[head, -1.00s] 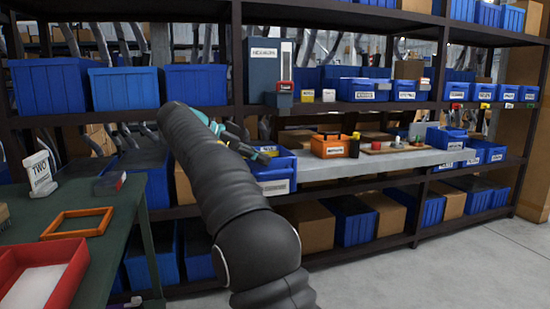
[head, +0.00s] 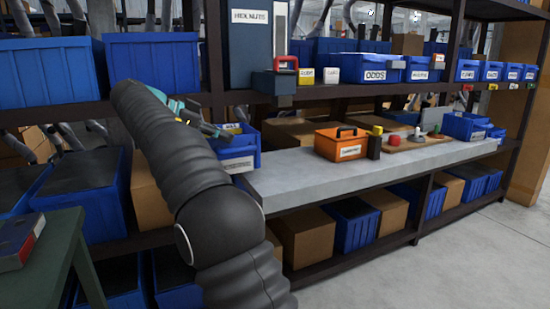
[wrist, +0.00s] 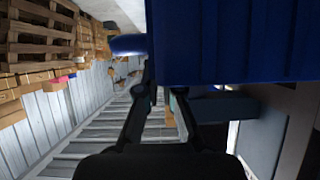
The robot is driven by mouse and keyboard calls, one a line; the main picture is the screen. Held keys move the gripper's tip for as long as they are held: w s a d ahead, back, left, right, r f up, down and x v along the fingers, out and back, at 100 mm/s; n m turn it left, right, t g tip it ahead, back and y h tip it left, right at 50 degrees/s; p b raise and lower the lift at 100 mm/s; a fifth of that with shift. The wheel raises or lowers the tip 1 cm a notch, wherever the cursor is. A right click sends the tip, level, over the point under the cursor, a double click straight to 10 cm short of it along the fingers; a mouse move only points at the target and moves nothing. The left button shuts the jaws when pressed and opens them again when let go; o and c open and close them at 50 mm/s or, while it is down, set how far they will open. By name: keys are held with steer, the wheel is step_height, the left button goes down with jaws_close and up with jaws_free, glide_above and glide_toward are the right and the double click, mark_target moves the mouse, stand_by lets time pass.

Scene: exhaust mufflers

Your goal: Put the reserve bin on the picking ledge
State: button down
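My gripper (head: 212,128) reaches toward the left end of the grey picking ledge (head: 310,185). It appears shut on the rim of a blue bin (head: 240,148) with a white label, too small to read, and holds it up. The bin is just left of and beside the ledge's left end, overlapping it in the picture; I cannot tell if they touch. In the wrist view, the bin's blue wall (wrist: 235,40) fills the upper right, close beyond my fingers (wrist: 162,97). The contact itself is partly hidden.
An orange toolbox (head: 341,144) and a wooden board (head: 405,141) with small items stand farther right on the ledge; its left stretch is clear. A shelf with blue bins (head: 378,67) runs above. A green table (head: 45,255) is at lower left.

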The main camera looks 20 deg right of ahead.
steer(key=shift+w+d, duration=0.2)
steer(key=shift+d, duration=0.05)
steer(key=d+f, duration=0.3)
steer(key=d, duration=1.4)
steer(key=shift+w+d+f, duration=0.2)
steer(key=shift+w, duration=0.25)
steer(key=shift+f+b, duration=0.1)
steer(key=shift+b, duration=0.2)
steer(key=c, duration=1.3)
jaws_free()
steer(key=p+v, duration=0.1)
steer(key=v, duration=1.1)
